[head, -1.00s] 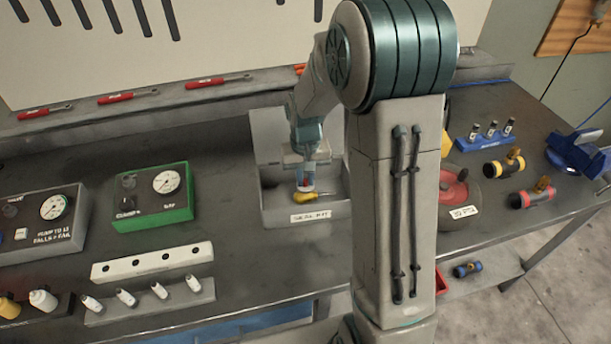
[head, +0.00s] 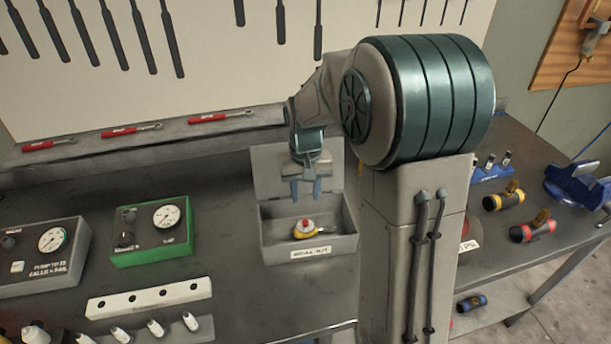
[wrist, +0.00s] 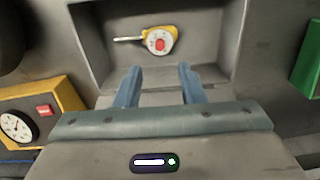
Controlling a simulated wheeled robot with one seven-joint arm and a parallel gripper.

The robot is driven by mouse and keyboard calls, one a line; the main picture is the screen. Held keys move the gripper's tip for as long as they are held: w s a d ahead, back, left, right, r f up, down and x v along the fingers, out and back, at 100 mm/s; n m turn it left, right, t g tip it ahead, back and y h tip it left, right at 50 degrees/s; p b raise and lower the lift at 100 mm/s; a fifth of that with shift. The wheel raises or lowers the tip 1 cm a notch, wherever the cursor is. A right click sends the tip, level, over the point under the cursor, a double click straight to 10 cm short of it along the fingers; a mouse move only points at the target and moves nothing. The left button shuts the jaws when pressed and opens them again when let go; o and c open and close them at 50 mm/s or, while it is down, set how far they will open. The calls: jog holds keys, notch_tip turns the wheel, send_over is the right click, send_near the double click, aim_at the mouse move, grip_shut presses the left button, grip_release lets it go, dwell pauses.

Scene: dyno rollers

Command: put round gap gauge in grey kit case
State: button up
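The round gap gauge (head: 306,223), a small pale disc with a red centre, lies inside the grey kit case (head: 264,240). It seems to rest on or against a yellow-handled tool (head: 301,234); I cannot tell which. The wrist view also shows the gauge (wrist: 160,44) at the yellow handle, with a thin metal shaft (wrist: 128,38) to its left. My gripper (head: 305,199) is open and empty above the case, apart from the gauge. Its two blue fingers (wrist: 157,68) stand apart in the wrist view. The case lid is up at the back.
A green-framed dial box (head: 150,230) stands left of the case. A yellow dial box (wrist: 40,115) shows in the wrist view. A white block (head: 150,298) and several small bottles are at front left. My arm hides the bench right of the case.

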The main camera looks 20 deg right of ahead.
jog(key=s+r+t, duration=0.2)
jog(key=s+r, duration=0.7)
jog(key=s+f+n+t, duration=0.1)
jog(key=s, duration=1)
jog(key=shift+t, duration=0.4)
jog(key=shift+a+f, duration=0.1)
